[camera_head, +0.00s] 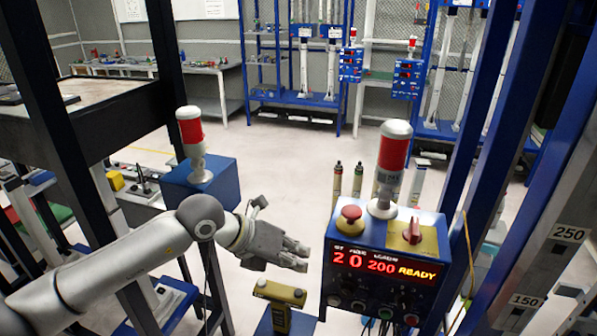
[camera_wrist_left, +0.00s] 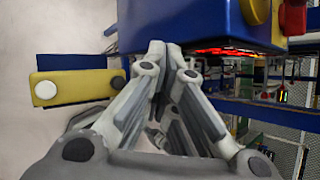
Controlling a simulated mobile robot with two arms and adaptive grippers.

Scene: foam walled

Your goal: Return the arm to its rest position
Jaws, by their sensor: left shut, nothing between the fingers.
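My left arm (camera_head: 120,262) reaches in from the left in the head view, bent at the wrist. My left gripper (camera_head: 303,256) hangs in the air just left of a blue control box (camera_head: 383,303), with a visible gap between them. In the left wrist view the gripper's fingers (camera_wrist_left: 170,52) are together with nothing between them. The blue box (camera_wrist_left: 190,25) shows just past the fingertips there. My right gripper is not in view.
The control box carries a red button (camera_head: 350,214), a red switch (camera_head: 413,230), a red-white lamp (camera_head: 392,155) and a lit "READY" display. A yellow button box (camera_head: 281,292) stands below the gripper. Blue posts (camera_head: 560,200) rise at right. Open floor (camera_head: 275,165) lies behind.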

